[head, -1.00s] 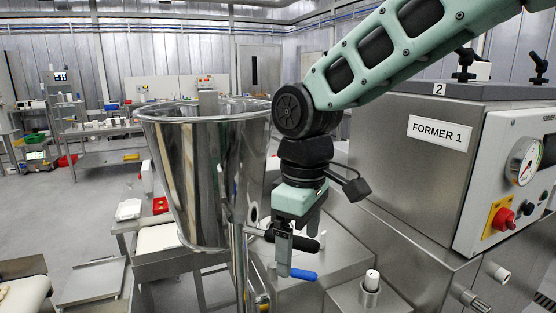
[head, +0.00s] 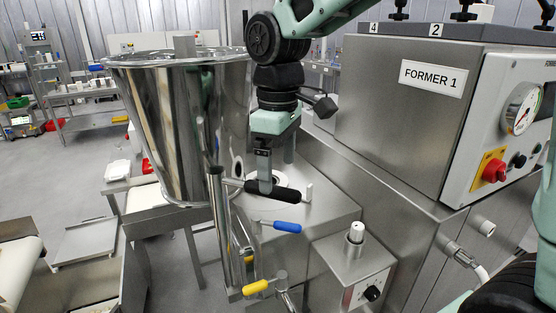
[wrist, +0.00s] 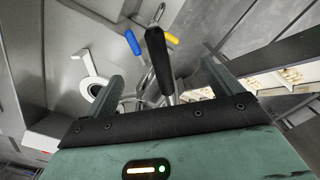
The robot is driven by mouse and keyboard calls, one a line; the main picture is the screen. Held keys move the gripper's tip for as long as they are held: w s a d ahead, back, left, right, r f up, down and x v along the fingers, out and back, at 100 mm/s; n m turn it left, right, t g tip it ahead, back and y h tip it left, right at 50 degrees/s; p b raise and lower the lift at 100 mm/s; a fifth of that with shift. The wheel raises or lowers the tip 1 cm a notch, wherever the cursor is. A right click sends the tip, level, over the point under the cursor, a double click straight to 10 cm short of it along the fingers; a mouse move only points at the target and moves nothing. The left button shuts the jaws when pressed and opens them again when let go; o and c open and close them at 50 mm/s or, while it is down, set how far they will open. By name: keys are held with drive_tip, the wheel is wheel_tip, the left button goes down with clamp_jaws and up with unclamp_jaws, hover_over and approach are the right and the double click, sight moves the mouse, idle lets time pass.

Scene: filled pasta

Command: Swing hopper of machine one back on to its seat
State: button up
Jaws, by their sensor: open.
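The hopper (head: 170,125) of machine one is a polished steel cone, upright on a swing post (head: 218,215) to the left of the machine (head: 400,130) labelled FORMER 1. It hangs off to the side of its seat, a pale round opening (head: 283,180) on the machine's lower deck; the seat also shows in the wrist view (wrist: 92,90). A black handle (head: 282,193) sticks out from the post. My gripper (head: 264,185) is open, pointing down at this handle. In the wrist view the black handle (wrist: 158,58) appears between the spread fingers (wrist: 162,85); I cannot tell whether they touch it.
A blue lever (head: 287,227) and a yellow lever (head: 255,288) sit below the black handle. A control box (head: 350,275) with a white-topped knob stands to the right. Steel tables (head: 90,245) stand left of the hopper. Open floor lies at far left.

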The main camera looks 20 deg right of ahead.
sight(278, 187)
drive_tip(key=shift+f+b, duration=1.9)
drive_tip(key=shift+f, duration=1.5)
drive_tip(key=c, duration=1.8)
